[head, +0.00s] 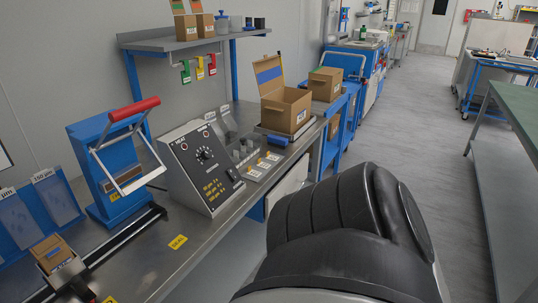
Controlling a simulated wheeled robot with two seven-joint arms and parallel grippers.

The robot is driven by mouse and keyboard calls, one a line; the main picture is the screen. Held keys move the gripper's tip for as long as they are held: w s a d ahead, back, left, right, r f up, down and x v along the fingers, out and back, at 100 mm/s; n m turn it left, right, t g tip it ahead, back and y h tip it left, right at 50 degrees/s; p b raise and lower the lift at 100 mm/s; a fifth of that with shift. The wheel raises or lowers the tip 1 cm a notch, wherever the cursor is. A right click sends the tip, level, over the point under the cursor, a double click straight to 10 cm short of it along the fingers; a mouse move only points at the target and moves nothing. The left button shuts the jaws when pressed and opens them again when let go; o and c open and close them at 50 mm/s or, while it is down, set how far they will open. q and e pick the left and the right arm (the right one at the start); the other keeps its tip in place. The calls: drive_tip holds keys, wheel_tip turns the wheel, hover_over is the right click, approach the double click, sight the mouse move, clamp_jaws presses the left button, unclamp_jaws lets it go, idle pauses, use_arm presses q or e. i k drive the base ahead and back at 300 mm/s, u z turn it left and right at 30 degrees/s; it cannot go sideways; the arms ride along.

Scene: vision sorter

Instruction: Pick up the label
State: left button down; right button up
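Several things could be the label, and I cannot tell which one is meant. A yellow label (178,242) with dark print lies flat on the steel workbench (150,272). Small white cards with yellow parts (257,172) lie in a group beside the grey control box (204,168). Green (186,72), yellow (199,67) and red (211,64) tags hang under the shelf. Neither of my grippers is in view. A large black padded part of my own body fills the lower right foreground.
A blue press (108,170) with a red handle stands on the bench at left. An open cardboard box (285,107) sits farther back, near a dark blue object (278,141). A small carton (54,254) is at lower left. Floor (420,125) is clear at right, beside a green-topped table (516,105).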

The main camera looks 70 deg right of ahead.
sight(274, 158)
drive_tip(key=z, duration=1.9)
drive_tip(key=i, duration=0.75)
drive_tip(key=z, duration=0.55)
